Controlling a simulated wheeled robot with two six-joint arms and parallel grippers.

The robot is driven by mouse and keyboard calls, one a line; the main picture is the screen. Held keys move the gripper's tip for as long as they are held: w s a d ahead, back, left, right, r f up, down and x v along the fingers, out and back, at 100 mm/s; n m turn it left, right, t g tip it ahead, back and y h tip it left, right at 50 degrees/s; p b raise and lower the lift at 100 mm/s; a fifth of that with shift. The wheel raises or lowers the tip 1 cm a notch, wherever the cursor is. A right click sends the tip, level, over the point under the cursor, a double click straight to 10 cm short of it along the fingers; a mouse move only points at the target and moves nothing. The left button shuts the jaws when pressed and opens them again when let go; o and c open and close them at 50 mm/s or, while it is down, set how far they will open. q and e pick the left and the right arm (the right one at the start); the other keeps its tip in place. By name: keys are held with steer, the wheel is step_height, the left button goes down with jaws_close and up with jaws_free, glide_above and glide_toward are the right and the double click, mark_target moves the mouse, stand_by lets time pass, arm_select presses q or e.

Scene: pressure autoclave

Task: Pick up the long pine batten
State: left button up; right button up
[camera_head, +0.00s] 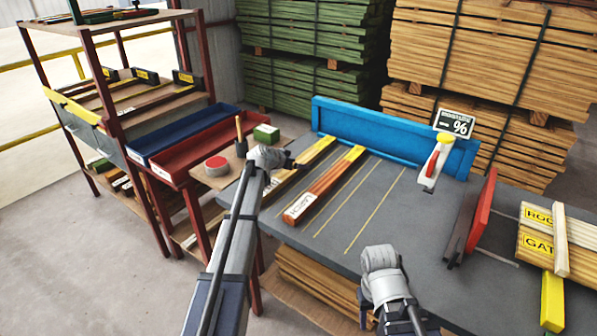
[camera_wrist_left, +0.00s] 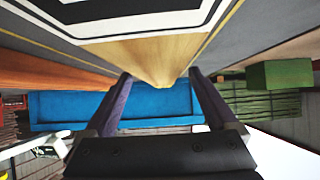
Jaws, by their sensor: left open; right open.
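A long pale batten (camera_head: 307,160), which I take for the pine one, lies on the grey bench, slanting away toward the blue back rail. My left gripper (camera_head: 288,163) is over it and hides part of it. In the left wrist view, the batten (camera_wrist_left: 155,57), with a black-and-white label, lies in line with the gap between the open fingers (camera_wrist_left: 158,88). I cannot tell whether the fingers are around it or above it; they are not closed on it. My right gripper (camera_head: 388,300) is open and empty at the bench's front edge.
An orange-brown labelled batten (camera_head: 325,187) lies just right of the pale one. The blue rail (camera_head: 385,135) bounds the back of the grey bench (camera_head: 375,220). A red plate (camera_head: 481,217) stands right. A green box (camera_head: 266,133) sits left. Mid-bench, the lined area is clear.

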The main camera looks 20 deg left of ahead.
arm_select(q)
steer(key=shift+w+f, duration=0.2)
steer(key=shift+w, duration=0.1)
steer(key=shift+s+d+r, duration=0.1)
jaws_close()
stand_by(0.4)
